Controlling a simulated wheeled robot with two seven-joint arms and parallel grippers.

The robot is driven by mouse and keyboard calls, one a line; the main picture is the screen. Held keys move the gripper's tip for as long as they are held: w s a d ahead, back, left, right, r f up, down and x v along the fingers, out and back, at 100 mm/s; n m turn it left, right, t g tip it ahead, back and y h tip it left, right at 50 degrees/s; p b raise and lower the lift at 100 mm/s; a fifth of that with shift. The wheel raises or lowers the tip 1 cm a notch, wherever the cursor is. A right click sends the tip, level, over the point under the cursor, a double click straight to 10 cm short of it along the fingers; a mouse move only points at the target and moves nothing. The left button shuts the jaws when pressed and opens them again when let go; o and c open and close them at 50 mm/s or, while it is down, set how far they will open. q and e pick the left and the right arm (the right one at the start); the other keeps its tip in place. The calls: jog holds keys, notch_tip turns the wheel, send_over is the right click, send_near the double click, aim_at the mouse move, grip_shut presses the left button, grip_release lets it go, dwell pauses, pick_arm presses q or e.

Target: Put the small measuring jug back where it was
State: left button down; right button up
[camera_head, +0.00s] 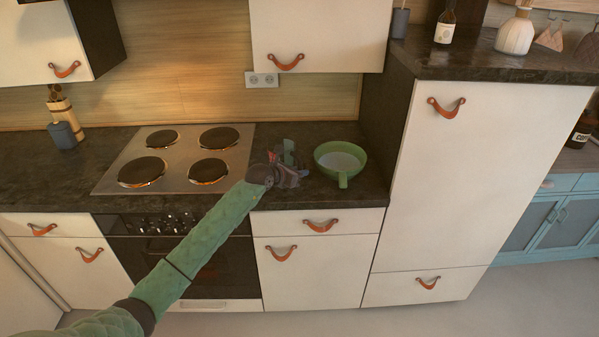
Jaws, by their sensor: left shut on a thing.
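My left gripper (290,168) is over the dark counter between the hob and a green bowl-shaped vessel. It is shut on a small green thing (289,150), which I take to be the small measuring jug. Only part of it shows behind the fingers, so I cannot tell its full shape or whether it touches the counter. The larger green vessel (341,181) has a wide round rim, pale contents or inside, and a handle facing front. It stands just right of the gripper. My right gripper is not in view.
The hob (184,142) with several plates lies left of the gripper. A tall cabinet (470,190) walls off the counter on the right. A double socket (262,80) is on the back wall. A grey cup (62,135) and a utensil holder (66,113) stand far left.

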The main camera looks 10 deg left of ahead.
pick_arm(q)
jog(key=c, duration=1.4)
grip_release()
jog(key=shift+o, duration=0.2)
jog(key=shift+r, duration=0.1)
